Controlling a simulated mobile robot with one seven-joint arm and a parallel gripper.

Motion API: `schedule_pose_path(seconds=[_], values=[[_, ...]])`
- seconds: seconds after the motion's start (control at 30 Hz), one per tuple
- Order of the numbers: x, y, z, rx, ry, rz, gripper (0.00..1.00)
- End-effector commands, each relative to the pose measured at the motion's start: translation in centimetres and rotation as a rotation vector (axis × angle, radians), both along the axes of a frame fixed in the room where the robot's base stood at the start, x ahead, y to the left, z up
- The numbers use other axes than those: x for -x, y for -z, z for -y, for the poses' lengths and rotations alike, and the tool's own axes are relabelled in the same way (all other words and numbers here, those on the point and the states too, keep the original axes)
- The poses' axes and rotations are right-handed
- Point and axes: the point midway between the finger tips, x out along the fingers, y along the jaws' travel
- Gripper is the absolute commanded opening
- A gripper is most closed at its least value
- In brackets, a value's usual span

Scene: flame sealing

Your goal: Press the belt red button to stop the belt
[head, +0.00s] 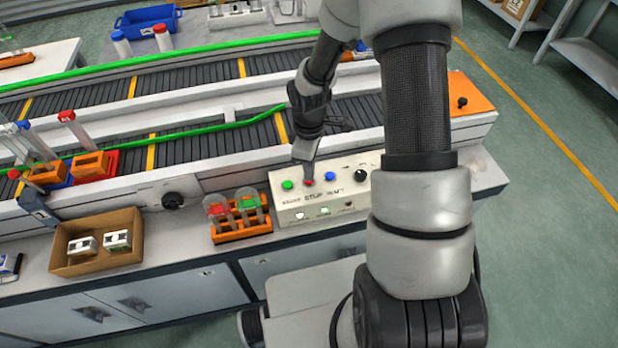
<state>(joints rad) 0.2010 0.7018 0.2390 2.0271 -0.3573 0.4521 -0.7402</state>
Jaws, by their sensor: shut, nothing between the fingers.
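The belt control box (285,213) is cream-coloured and stands on the front ledge of the conveyor. On its top are a green button (287,185), the red button (309,183), a blue button (330,179) and a black knob (361,174). My gripper (308,176) is shut and empty, pointing down at the red button. Its tip appears to be at or just above the button; I cannot tell whether it touches or presses it. The tip partly covers the red button. The conveyor belt (200,146) runs behind the box; whether it moves cannot be told.
An orange rack (243,232) with red and green items stands just left of the box. A cardboard box (97,262) with small white items is farther left. Orange holders (90,168) sit at the belt's left.

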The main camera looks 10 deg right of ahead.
Motion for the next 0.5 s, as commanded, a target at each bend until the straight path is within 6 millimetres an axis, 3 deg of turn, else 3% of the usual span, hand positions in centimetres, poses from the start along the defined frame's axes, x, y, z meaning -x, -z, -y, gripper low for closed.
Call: schedule_pose_path(seconds=[0.5], values=[[-0.01,0.86,0.0,0.0,0.0,0.0,0.0]])
